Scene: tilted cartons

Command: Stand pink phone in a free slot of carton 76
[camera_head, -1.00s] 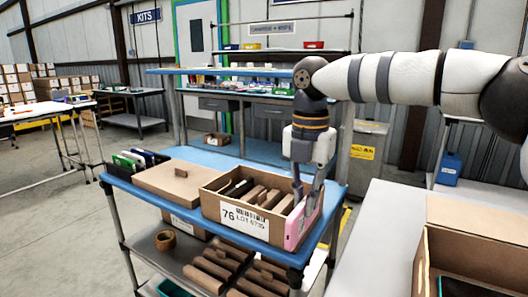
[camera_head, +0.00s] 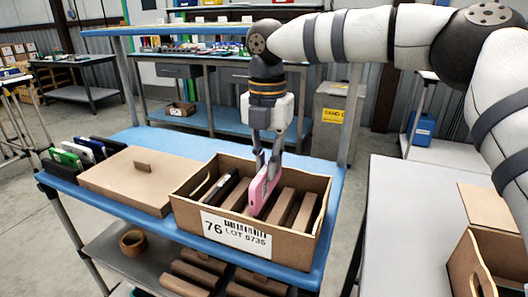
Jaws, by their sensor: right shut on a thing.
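Carton 76 (camera_head: 187,216) is an open brown carton with a white label, on the blue top of a cart. Brown dividers (camera_head: 283,206) split it into slots. A black phone (camera_head: 222,187) sits in a slot toward its left. My right gripper (camera_head: 265,168) points down over the middle of the carton, shut on the pink phone (camera_head: 261,190). The pink phone is tilted, its lower part down among the dividers. I cannot tell how deep it sits or whether it touches the bottom. My left gripper is not in view.
A closed brown box with a lid (camera_head: 128,184) stands left of the carton, with several phones (camera_head: 76,151) in a row beyond it. Brown pieces (camera_head: 196,275) lie on the lower shelf. A grey table (camera_head: 400,215) with another open carton (camera_head: 478,255) is at right.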

